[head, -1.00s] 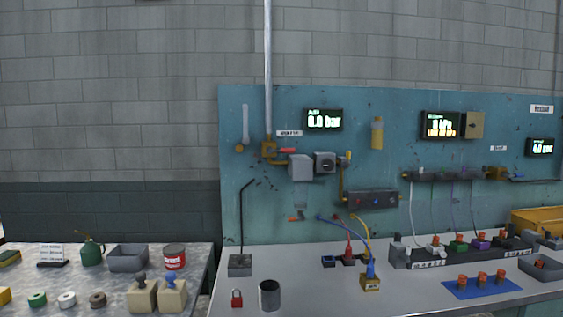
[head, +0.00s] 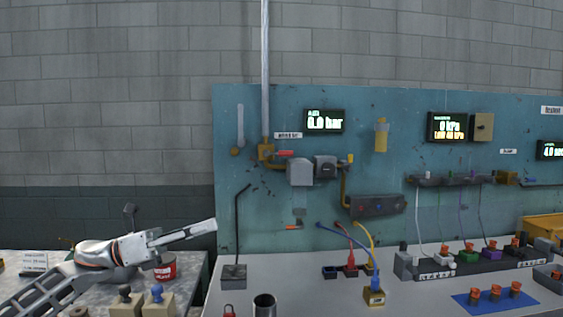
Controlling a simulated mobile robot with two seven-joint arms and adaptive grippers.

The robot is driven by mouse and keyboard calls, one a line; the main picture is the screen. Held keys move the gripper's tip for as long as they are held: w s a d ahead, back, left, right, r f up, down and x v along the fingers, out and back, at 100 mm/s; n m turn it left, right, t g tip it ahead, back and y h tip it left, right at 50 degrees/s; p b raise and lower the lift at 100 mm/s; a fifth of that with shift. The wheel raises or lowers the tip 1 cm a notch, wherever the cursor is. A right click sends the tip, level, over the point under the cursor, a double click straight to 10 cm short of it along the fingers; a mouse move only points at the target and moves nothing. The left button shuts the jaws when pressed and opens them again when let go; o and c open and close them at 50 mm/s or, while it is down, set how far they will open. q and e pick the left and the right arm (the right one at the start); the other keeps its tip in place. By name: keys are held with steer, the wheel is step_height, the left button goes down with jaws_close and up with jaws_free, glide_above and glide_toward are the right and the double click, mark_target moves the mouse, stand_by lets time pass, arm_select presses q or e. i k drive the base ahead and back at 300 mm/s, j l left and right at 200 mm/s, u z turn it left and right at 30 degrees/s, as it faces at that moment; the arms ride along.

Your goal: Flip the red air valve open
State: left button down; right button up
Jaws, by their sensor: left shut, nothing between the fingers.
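The red valve handle (head: 285,154) points right, roughly level, from a yellow valve body (head: 265,151) at the foot of the vertical grey pipe (head: 265,70). The air display (head: 324,121) to its right seems to read 0.0 bar. My left gripper (head: 214,226) comes in from the lower left, its fingers together and empty, pointing right. It appears below and left of the valve in the picture, apart from it. My right gripper is not in view.
The valve is on a teal panel (head: 228,208) with grey regulator units (head: 300,171) right of it. A black rod on a stand (head: 234,272) rises between my left gripper and the panel's middle. A metal cup (head: 264,305) stands at the bench front.

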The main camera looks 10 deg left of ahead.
mark_target(266, 153)
steer(key=i, duration=1.3)
